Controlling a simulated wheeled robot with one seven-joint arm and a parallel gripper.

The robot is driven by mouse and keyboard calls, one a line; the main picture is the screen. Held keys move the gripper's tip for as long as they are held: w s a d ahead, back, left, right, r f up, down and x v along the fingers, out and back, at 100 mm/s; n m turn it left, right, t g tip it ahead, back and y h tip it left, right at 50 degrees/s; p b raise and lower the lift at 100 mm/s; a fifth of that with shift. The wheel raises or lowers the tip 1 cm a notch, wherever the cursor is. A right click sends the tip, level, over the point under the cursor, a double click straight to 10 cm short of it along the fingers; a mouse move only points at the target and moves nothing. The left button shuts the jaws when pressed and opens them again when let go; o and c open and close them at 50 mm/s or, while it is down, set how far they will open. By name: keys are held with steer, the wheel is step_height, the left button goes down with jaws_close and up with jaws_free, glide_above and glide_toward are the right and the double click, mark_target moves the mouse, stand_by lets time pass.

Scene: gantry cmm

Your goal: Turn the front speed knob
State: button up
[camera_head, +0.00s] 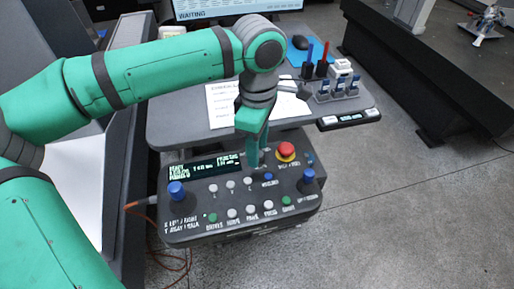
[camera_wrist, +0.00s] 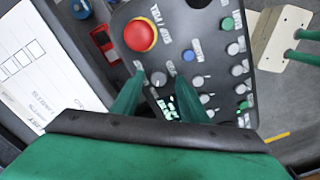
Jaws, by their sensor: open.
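The control box (camera_head: 190,222) stands in front of the desk, with a dark face carrying a display, buttons and knobs. A small round grey knob (camera_wrist: 159,79) lies between my fingers in the wrist view, just beside the red mushroom button (camera_wrist: 140,35). Its label is too small to read, so I cannot confirm it is the speed knob. My gripper (camera_wrist: 154,72) is open, with one green finger on each side of this knob. Whether the fingers touch it I cannot tell. In the head view my gripper (camera_head: 256,163) points down at the box and hides the knob.
The red button (camera_head: 286,150) is close to the right of my fingers. Blue-topped joysticks stand at the box's left (camera_head: 177,190) and right (camera_head: 308,176). Several small buttons line the front. Behind are a paper sheet (camera_head: 222,104) and a tool rack (camera_head: 338,90).

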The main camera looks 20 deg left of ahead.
step_height(320, 180, up, 10)
stand_by(0.4)
stand_by(0.4)
